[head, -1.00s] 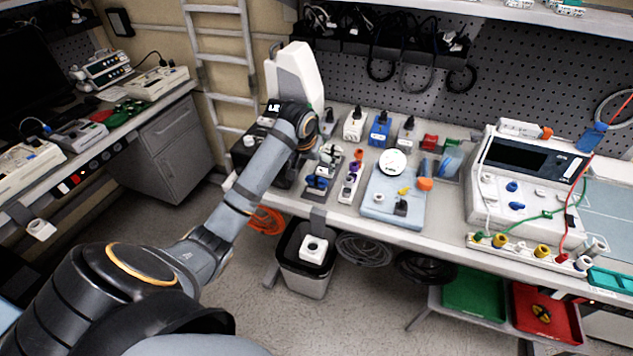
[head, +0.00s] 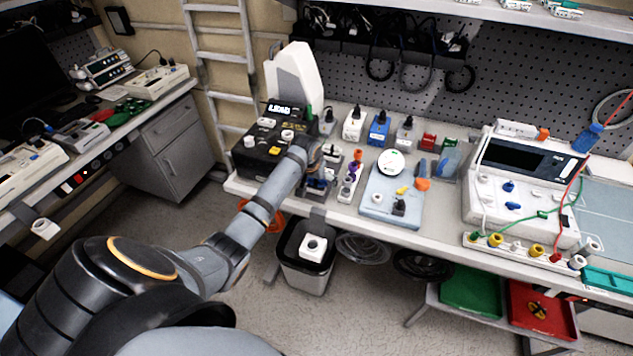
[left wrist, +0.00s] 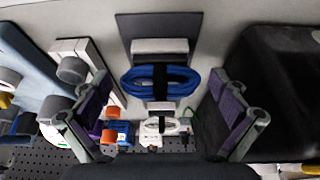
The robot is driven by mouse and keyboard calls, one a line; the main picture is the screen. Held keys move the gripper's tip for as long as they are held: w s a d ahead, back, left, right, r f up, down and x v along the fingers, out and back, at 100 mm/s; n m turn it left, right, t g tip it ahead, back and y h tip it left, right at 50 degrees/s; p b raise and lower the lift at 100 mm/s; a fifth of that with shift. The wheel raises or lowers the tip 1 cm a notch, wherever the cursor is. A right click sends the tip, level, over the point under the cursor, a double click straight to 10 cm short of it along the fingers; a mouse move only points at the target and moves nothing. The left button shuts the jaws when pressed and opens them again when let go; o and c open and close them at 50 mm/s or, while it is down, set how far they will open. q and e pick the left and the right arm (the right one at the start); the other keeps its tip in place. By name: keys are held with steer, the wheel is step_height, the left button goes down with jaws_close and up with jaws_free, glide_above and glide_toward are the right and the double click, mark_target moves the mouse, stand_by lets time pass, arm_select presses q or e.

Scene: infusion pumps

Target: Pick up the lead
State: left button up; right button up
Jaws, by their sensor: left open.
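A blue coiled lead (left wrist: 160,80) with a black band around its middle sits at a holder with pale grey blocks on a dark plate in the left wrist view. In the head view the lead (head: 315,184) is a small blue patch beside the gripper, partly hidden. My left gripper (left wrist: 160,112) is open, with one purple-padded finger on each side of the lead's line. The fingers look apart from it. In the head view my left gripper (head: 325,165) is over the bench's front left part, largely hidden by its own arm. My right gripper is not in view.
A black box with knobs (head: 262,150) stands close left of the gripper. A white strip with a purple connector (head: 350,182) stands close right, then a pale blue board (head: 383,212). A white coiled lead (left wrist: 160,124) lies beyond the blue one. A bin (head: 306,268) stands below the bench edge.

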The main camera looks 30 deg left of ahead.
arm_select(q)
steer(key=c, duration=1.3)
steer(key=shift+o, duration=0.2)
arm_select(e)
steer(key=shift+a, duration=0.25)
arm_select(q)
steer(key=shift+r, duration=0.1)
steer(key=shift+r, duration=0.2)
step_height(320, 180, up, 3)
steer(key=shift+d+f+b, duration=0.1)
steer(key=shift+d+b, duration=0.05)
steer(key=shift+b, duration=0.75)
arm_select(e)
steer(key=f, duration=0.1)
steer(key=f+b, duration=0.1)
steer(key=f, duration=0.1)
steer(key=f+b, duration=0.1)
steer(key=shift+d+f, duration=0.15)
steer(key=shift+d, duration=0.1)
arm_select(q)
steer(key=s+d+r, duration=0.4)
steer(key=d+r, duration=0.5)
steer(key=d, duration=0.4)
steer(key=shift+r, duration=0.35)
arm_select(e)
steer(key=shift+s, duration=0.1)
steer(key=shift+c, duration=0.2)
